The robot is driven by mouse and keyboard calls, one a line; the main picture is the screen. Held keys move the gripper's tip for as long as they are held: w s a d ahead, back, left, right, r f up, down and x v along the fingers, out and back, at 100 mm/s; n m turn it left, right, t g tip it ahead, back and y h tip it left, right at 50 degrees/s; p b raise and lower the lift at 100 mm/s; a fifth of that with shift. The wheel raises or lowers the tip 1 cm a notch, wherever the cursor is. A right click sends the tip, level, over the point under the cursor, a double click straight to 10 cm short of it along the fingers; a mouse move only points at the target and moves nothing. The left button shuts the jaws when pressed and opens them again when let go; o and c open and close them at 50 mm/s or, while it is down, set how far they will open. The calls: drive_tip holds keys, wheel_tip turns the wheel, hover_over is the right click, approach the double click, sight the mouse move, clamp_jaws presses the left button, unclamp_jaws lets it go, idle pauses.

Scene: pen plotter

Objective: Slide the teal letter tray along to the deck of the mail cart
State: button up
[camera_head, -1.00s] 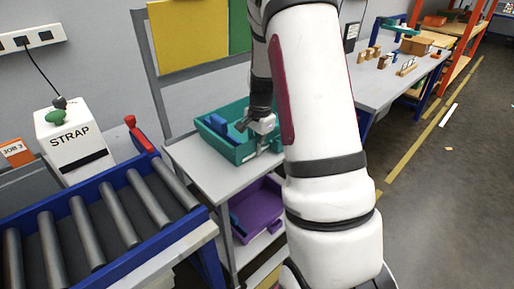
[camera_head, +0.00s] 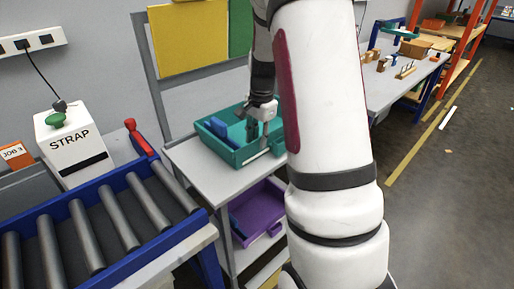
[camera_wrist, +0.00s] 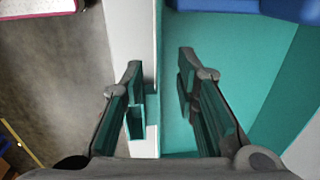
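The teal letter tray (camera_head: 225,151) sits on the grey top (camera_head: 205,172) of a shelved stand, which may be the mail cart; I cannot be sure. A blue item (camera_head: 217,127) lies inside the tray. My gripper (camera_head: 259,135) is over the tray's right part, pointing down. In the wrist view my gripper (camera_wrist: 160,95) is open, its fingers on either side of the tray's wall (camera_wrist: 158,60). The left finger is outside the tray and the right finger inside. A gap shows between the fingers and the wall. My arm hides the area right of the tray.
A purple tray (camera_head: 258,212) lies on the stand's lower shelf. A blue-framed roller conveyor (camera_head: 120,225) with a red handle (camera_head: 140,138) stands at left, with a white STRAP box (camera_head: 72,140) behind it. A long grey table (camera_head: 390,85) holds small items at right. Open floor lies at far right.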

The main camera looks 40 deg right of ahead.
wheel_tip(320, 180, up, 6)
drive_tip(key=shift+s+r, duration=0.25)
drive_tip(key=shift+s, duration=0.05)
idle(0.5)
drive_tip(key=s+a+r+n+t+p, duration=0.1)
drive_tip(key=s+a+r+n, duration=0.4)
drive_tip(key=a, duration=0.3)
drive_tip(key=s+a+r+n+t+p, duration=0.15)
drive_tip(key=s+a+r+n, duration=0.25)
drive_tip(key=a+r, duration=0.4)
drive_tip(key=s+a+r+n+p, duration=0.1)
drive_tip(key=s+a+n, duration=0.3)
drive_tip(key=s, duration=0.3)
drive_tip(key=s+a+r+n+p, duration=0.1)
drive_tip(key=s+a+n, duration=0.4)
drive_tip(key=s, duration=0.3)
drive_tip(key=shift+s+a+t+p, duration=0.3)
drive_tip(key=shift+a+t, duration=0.05)
drive_tip(key=shift+a, duration=0.1)
drive_tip(key=shift+r, duration=0.1)
